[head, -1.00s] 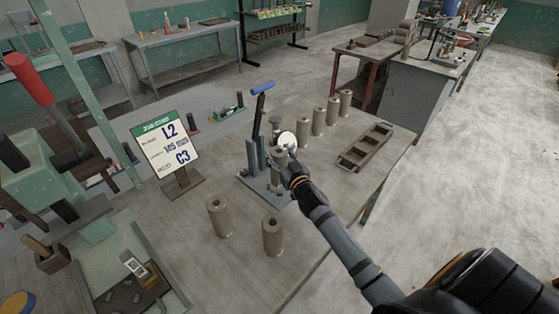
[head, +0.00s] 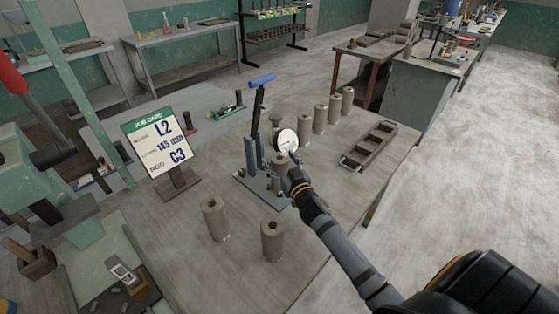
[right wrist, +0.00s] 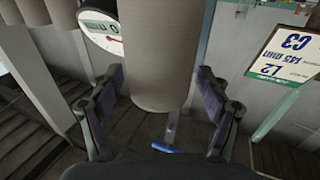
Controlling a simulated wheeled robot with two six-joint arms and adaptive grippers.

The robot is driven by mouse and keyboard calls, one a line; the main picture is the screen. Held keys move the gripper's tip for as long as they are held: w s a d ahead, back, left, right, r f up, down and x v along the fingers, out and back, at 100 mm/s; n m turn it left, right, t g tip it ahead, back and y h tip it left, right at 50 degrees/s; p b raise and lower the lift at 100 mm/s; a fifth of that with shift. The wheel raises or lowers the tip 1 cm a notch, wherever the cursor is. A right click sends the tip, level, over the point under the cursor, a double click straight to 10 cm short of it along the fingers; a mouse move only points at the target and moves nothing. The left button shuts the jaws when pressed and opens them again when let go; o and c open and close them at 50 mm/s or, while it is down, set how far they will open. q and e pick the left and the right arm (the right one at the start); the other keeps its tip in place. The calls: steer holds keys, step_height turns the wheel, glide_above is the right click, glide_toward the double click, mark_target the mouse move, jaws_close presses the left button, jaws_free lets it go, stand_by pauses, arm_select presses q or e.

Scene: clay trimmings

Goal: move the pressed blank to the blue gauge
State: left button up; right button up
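The blue gauge (head: 251,158) stands on a blue-grey base plate on the bench, with a blue lever handle and a round white dial (head: 288,139). The pressed blank (head: 280,163), a grey-brown clay cylinder, stands upright at the gauge, partly hidden by the dial. My right gripper (head: 292,177) is at it. The gauge's dial (right wrist: 100,30) shows there just left of the blank. My left gripper is out of view.
Two clay cylinders (head: 215,218) (head: 272,240) stand in front of the gauge, and several (head: 320,118) stand in a row behind it. A sign (head: 160,145) stands to the left. An empty compartment tray (head: 368,146) lies at the right. Bare bench lies between.

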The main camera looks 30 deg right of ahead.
steer(key=shift+s+f, duration=0.1)
steer(key=shift+s, duration=0.1)
steer(key=s+b, duration=0.2)
steer(key=s, duration=0.1)
steer(key=s+b, duration=0.2)
steer(key=shift+s+a+f, duration=0.1)
steer(key=shift+a+f, duration=0.1)
steer(key=shift+f, duration=0.2)
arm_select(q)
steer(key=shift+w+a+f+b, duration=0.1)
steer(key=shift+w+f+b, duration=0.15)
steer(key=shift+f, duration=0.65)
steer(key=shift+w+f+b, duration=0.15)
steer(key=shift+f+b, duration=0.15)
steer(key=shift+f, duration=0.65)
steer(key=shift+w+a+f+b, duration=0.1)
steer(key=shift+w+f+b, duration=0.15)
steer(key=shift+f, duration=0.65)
arm_select(e)
glide_toward(283, 169)
steer(key=shift+w+d+r, duration=0.1)
steer(key=shift+w+r, duration=0.4)
steer(key=shift+r, duration=0.1)
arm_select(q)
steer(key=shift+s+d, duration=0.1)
